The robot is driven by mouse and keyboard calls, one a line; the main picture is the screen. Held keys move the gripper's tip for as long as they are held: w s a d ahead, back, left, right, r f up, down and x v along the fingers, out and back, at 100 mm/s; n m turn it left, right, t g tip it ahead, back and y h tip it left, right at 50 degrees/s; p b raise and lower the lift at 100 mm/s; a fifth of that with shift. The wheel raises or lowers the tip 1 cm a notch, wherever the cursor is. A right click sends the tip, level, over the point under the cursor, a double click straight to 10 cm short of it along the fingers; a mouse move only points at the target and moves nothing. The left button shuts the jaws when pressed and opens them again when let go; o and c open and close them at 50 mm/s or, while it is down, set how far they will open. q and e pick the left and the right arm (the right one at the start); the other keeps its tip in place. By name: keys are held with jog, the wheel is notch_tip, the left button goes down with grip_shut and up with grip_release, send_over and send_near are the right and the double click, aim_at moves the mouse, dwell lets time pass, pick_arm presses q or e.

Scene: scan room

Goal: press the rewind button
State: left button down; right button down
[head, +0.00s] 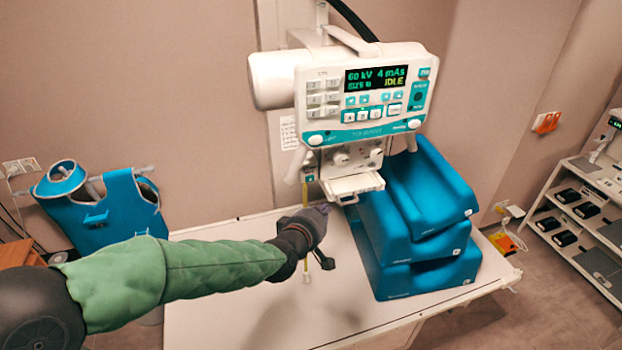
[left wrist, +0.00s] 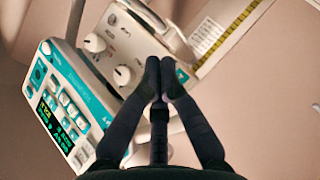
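The white and teal control panel (head: 370,100) hangs above the table. Its screen (head: 376,77) reads 60 kV, 4 mAs and IDLE. Small teal and white buttons (head: 362,116) sit below the screen; their labels are too small to tell which is rewind. The panel (left wrist: 72,98) also shows tilted at the left in the left wrist view. My left gripper (head: 319,211) is below and left of the panel, apart from it. In the left wrist view its fingertips (left wrist: 160,76) are together with nothing between them. My right gripper is not in view.
Below the panel is a housing with knobs (head: 352,158) and a pulled-out tray (head: 355,185). Blue foam blocks (head: 415,225) are stacked on the white table (head: 240,320) at the right. A blue apron (head: 110,210) hangs at the left. A shelf rack (head: 585,195) stands far right.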

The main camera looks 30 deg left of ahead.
aim_at(310, 178)
pick_arm(q)
jog(key=shift+w+a, duration=0.1)
jog(key=w+a+b, duration=0.5)
jog(key=a+b, duration=0.1)
jog(key=b, duration=0.1)
jog(key=shift+w+a, duration=0.25)
jog(key=shift+w, duration=0.05)
dwell(1.4)
jog(key=shift+w+a+b, duration=0.25)
jog(key=shift+a+b, duration=0.05)
jog(key=shift+b, duration=0.25)
